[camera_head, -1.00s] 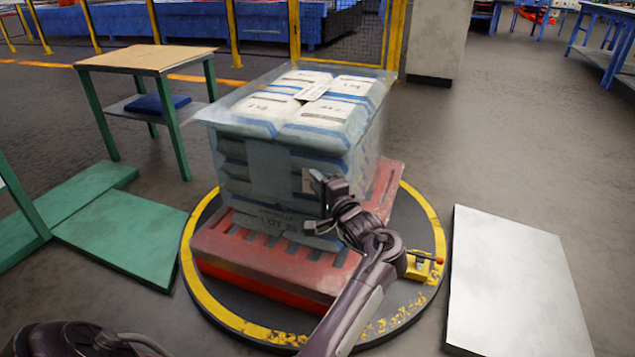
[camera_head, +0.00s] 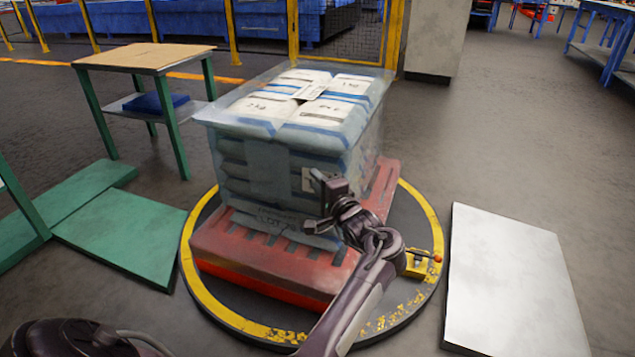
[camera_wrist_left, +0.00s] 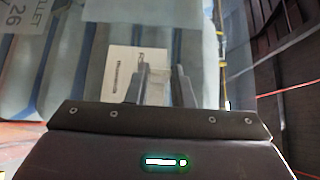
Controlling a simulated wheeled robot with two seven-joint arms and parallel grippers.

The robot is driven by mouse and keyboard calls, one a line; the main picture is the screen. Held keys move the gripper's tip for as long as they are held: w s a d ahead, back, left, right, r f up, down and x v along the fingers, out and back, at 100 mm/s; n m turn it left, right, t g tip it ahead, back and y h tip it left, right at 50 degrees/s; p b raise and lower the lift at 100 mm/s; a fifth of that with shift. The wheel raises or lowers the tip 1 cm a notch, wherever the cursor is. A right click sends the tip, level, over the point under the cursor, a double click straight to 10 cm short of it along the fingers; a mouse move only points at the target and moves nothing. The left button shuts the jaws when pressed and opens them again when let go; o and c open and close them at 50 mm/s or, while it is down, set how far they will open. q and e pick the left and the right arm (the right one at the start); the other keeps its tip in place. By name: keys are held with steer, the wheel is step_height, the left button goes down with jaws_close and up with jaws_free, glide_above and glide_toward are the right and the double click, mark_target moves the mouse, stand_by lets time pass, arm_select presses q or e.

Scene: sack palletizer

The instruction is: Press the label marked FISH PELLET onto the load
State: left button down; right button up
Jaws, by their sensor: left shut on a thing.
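The load (camera_head: 270,185) is a stack of blue and white sacks in clear film, standing on a red pallet (camera_head: 225,250). A small white label (camera_head: 308,180) shows at its near face, beside my left gripper (camera_head: 322,186). In the left wrist view, the label (camera_wrist_left: 121,72) has small dark print, too small to read. There the left gripper (camera_wrist_left: 163,82) is shut on its right part, and one finger hides some of it. The label looks very close to the film; I cannot tell whether it touches. My right gripper is not in view.
The pallet stands on a round turntable with a yellow rim (camera_head: 432,225). A wood-topped table (camera_head: 145,58) stands at the left, with green plates (camera_head: 125,235) on the floor. A pale panel (camera_head: 515,280) lies at the right. Another white sheet (camera_head: 312,90) lies on the load's top.

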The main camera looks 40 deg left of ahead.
arm_select(q)
steer(key=shift+w+a+b, duration=0.15)
steer(key=shift+w+b, duration=0.15)
steer(key=shift+w, duration=0.3)
stand_by(0.5)
steer(key=shift+c, duration=1.1)
jaws_free()
